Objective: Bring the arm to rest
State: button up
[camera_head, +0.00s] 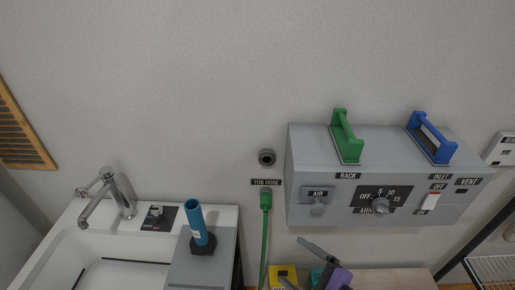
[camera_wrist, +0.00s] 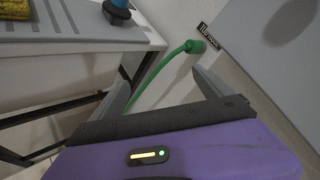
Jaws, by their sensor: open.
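My gripper (camera_head: 313,264) shows at the bottom centre of the head view, in front of a wooden surface, with part of its purple body visible. In the wrist view my gripper (camera_wrist: 165,85) has its two grey fingers spread wide apart. Nothing is held between them. A green hose (camera_wrist: 160,72) passes behind the gap between the fingers, apart from them as far as I can tell. The rest of my arm is out of view.
A green hose (camera_head: 265,230) hangs from a wall port. A grey control box (camera_head: 335,210) with green and blue handles is on the wall at right. A sink (camera_head: 55,262) with a tap and a blue cylinder (camera_head: 196,222) stand at left. Yellow and teal items (camera_head: 283,274) lie near my gripper.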

jog(key=s+d+r+n+t+h, duration=0.2)
jog(key=s+d+n+h, duration=0.2)
jog(key=s+d+n, duration=0.3)
jog(key=s+d+r+n+t+h, duration=0.3)
jog(key=s+d+n+h, duration=0.2)
jog(key=s+n, duration=0.3)
jog(key=s+a+r+n, duration=0.1)
jog(key=s+r+n, duration=0.1)
jog(key=s, duration=0.6)
jog(key=s+a+r+n+g+b, duration=0.1)
jog(key=s+r+n, duration=0.1)
jog(key=s, duration=0.6)
jog(key=shift+s+n+g, duration=0.3)
jog(key=shift+s, duration=0.05)
jog(key=shift+c, duration=0.4)
